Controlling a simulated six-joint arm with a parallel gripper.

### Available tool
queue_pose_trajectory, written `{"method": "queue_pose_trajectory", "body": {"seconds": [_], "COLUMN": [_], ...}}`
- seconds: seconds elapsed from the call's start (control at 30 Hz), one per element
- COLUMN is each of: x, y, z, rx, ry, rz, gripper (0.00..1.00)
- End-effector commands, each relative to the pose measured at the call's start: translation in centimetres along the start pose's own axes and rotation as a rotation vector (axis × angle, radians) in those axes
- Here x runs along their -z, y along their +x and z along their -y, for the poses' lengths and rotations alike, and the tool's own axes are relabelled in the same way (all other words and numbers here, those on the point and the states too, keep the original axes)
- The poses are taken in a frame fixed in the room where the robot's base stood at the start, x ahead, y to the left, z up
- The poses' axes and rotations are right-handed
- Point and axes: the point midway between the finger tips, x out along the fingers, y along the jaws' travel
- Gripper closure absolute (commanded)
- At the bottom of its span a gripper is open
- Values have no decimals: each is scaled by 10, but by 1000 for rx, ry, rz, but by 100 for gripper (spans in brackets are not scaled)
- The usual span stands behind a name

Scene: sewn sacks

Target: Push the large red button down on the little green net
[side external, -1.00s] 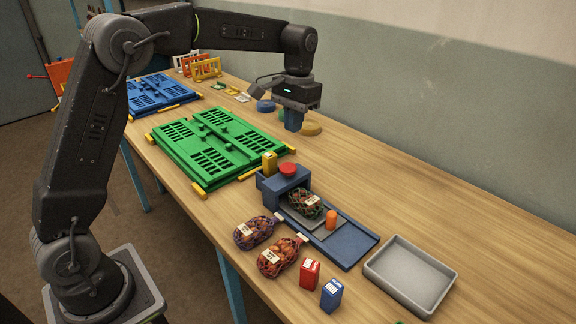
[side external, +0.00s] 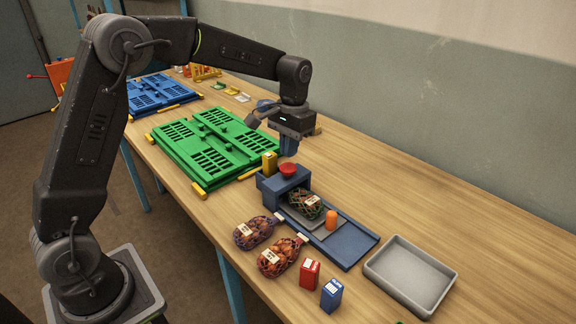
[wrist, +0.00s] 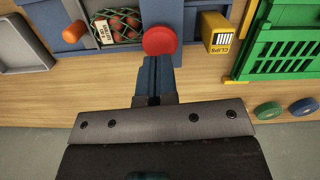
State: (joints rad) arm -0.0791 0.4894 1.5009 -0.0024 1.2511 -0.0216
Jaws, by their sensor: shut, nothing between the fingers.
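The large red button (side external: 288,169) sits on top of a blue press block (side external: 283,186); it also shows in the wrist view (wrist: 159,40). A little green net (side external: 304,203) of brownish-red contents with a white tag lies on the grey plate of the blue station, beside the block; it also shows in the wrist view (wrist: 118,27). My gripper (side external: 289,150) is shut and empty, its blue fingers pointing down, above and just behind the button. In the wrist view the fingertips (wrist: 157,62) appear close to the button's edge; I cannot tell whether they touch.
An orange cylinder (side external: 331,220) stands by the green net. A yellow clips box (side external: 270,163) is next to the block. Two other netted sacks (side external: 257,232), small red and blue boxes, and a grey tray (side external: 410,275) lie nearer. A green folded crate (side external: 215,147) is to the left.

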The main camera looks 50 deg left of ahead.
Motion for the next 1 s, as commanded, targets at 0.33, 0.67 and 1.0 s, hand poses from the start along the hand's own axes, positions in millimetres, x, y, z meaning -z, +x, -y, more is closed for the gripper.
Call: {"method": "queue_pose_trajectory", "body": {"seconds": [0.33, 0.67, 1.0], "x": [0, 0, 2], "y": [22, 23, 44], "z": [0, 0, 0], "rx": [0, 0, 0], "ry": [0, 0, 0], "rz": [0, 0, 1], "gripper": [100, 100, 100]}}
